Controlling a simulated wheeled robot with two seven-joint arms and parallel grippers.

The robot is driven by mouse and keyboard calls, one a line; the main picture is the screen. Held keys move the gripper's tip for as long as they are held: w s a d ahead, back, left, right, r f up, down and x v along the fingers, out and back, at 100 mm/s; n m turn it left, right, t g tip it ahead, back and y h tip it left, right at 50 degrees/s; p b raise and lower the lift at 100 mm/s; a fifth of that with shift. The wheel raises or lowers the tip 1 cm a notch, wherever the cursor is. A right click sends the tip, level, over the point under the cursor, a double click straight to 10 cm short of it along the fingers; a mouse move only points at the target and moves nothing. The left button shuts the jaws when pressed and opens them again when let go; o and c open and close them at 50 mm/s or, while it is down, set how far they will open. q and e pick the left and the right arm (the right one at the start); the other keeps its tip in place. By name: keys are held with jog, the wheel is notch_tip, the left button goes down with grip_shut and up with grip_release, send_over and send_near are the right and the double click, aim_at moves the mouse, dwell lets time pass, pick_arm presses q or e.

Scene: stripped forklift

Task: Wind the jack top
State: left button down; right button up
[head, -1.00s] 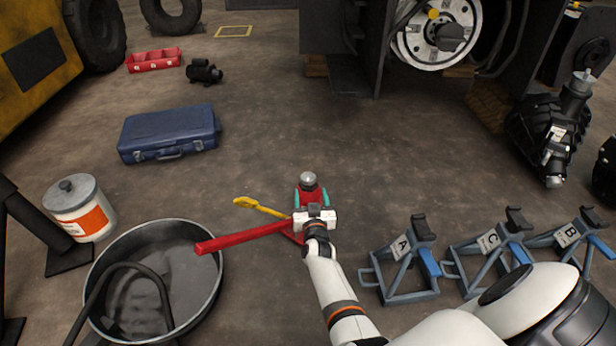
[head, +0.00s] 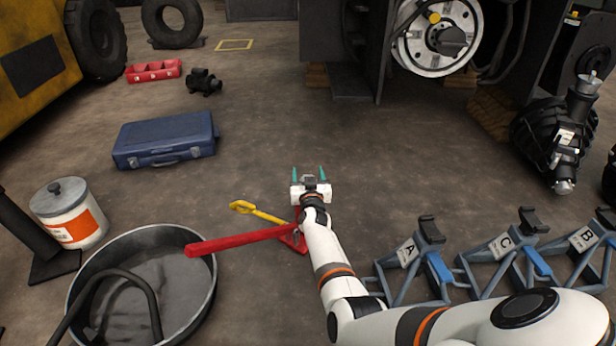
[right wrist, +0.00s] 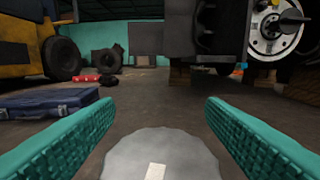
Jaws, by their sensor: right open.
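The red jack (head: 294,239) stands on the floor, its long red handle (head: 240,240) reaching left and a yellow bar (head: 262,213) beside it. My right gripper (head: 308,173) is over the jack and hides most of it in the head view. In the right wrist view the round grey jack top (right wrist: 160,150) sits low between the two teal fingers of my right gripper (right wrist: 160,105). The fingers are open, one on each side of the top, with gaps visible. My left gripper is not in view.
A round metal pan (head: 208,300) lies left of the jack, near a white canister (head: 72,210). Blue-grey stands (head: 410,268) stand to the right. A blue case (head: 165,140) lies behind left, and the forklift's wheel hub (head: 437,38) is beyond. Floor ahead is clear.

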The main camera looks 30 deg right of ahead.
jog(key=c, duration=1)
jog(key=shift+r+m+g+h+p, duration=0.1)
jog(key=shift+m+g+h+p, duration=0.3)
jog(key=shift+h, duration=0.1)
jog(key=shift+m+g+h, duration=0.5)
jog(key=shift+m+h, duration=0.1)
jog(key=shift+h, duration=0.2)
jog(key=shift+s+d+f+m+g+h+b, duration=0.1)
jog(key=shift+f+m+g+h+b, duration=0.1)
jog(key=shift+m+g+h, duration=0.35)
jog(key=shift+s+d+f+m+g+h+b, duration=0.1)
jog(key=shift+m+g+h+b, duration=0.1)
jog(key=shift+m+g+h, duration=0.35)
jog(key=shift+d+m+g+h+b, duration=0.1)
jog(key=shift+m+g+h+b, duration=0.6)
jog(key=shift+g+b, duration=0.25)
jog(key=shift+s+r+m+g+h+b, duration=0.2)
jog(key=shift+m+g+h+b, duration=0.2)
jog(key=shift+g, duration=0.15)
